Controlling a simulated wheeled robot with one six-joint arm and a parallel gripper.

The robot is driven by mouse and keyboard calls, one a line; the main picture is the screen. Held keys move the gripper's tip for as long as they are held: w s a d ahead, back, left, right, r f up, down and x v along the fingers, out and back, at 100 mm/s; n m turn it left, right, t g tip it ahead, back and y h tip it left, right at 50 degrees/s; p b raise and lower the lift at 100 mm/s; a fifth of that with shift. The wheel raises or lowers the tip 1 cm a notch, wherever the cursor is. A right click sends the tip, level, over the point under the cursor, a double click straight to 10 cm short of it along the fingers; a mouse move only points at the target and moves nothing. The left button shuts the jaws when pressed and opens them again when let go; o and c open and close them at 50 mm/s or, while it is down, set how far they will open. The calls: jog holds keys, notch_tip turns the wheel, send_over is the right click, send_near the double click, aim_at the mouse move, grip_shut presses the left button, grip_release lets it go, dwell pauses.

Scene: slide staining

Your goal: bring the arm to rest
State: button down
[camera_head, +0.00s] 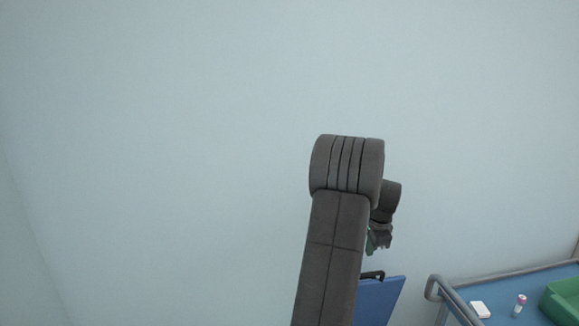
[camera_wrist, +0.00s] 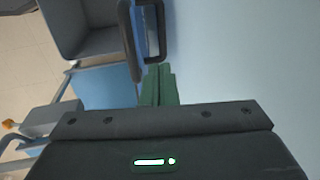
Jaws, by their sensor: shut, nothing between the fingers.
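My gripper (camera_head: 371,245) shows small in the head view, partly hidden behind my raised dark arm, with its green fingers pointing down. In the wrist view the green fingers (camera_wrist: 160,88) are together, with nothing between them. The fingers are clear of the pale wall and touch no object that I can make out.
A blue panel with a black handle (camera_head: 379,302) is below my gripper. At lower right, a railed blue cart (camera_head: 500,289) holds a white block (camera_head: 480,309), a pink-capped vial (camera_head: 520,305) and a green tray (camera_head: 566,300). The wrist view shows a grey bin (camera_wrist: 62,28).

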jog(key=p+x, duration=0.2)
jog(key=x, duration=1)
jog(key=shift+s, duration=0.3)
jog(key=shift+s+f, duration=0.1)
